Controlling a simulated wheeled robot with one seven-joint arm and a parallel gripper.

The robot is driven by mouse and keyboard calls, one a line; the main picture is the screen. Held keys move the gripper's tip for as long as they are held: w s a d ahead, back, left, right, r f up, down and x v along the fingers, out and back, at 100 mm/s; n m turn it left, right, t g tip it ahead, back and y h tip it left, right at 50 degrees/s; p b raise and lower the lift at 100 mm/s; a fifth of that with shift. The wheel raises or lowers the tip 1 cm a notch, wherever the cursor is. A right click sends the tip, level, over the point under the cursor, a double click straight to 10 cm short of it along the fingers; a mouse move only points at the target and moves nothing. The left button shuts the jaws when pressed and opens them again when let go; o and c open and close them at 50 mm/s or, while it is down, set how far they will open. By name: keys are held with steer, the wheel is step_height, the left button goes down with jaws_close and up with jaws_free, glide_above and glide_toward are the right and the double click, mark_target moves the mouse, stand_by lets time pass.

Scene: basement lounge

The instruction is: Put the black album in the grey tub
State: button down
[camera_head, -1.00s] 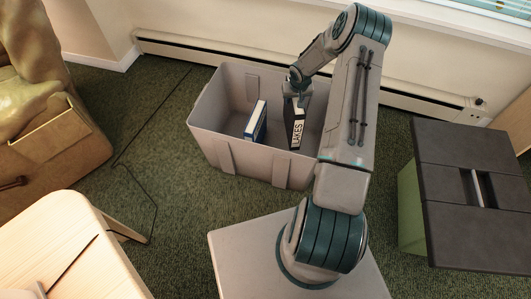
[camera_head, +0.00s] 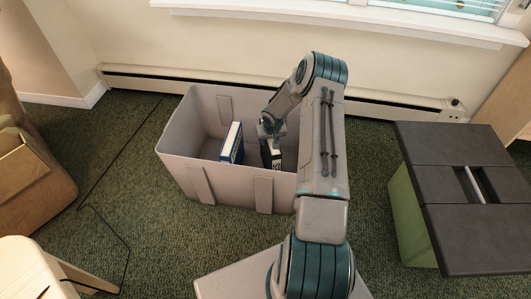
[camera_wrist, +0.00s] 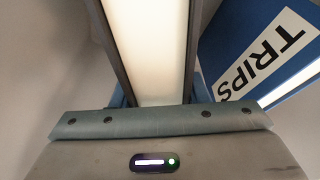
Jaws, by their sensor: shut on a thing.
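The grey tub (camera_head: 229,189) stands open on the green carpet in front of the wall. My gripper (camera_head: 271,132) is shut on the black album (camera_head: 272,155), which hangs upright inside the tub. The tub's front wall hides the album's lower part, so I cannot tell whether it touches the floor of the tub. In the wrist view the black album (camera_wrist: 148,50) shows cream page edges between dark covers, between my fingers.
A blue album (camera_head: 232,143) stands in the tub, left of the black one; its "TRIPS" label shows in the wrist view (camera_wrist: 262,52). A green box with a dark lid (camera_head: 460,185) stands at right. A pale wooden table (camera_head: 35,265) is at lower left.

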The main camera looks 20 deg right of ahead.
steer(key=shift+f+b, duration=0.65)
steer(key=shift+f, duration=1.5)
steer(key=shift+f, duration=0.2)
steer(key=c, duration=0.8)
jaws_free()
steer(key=shift+r, duration=0.1)
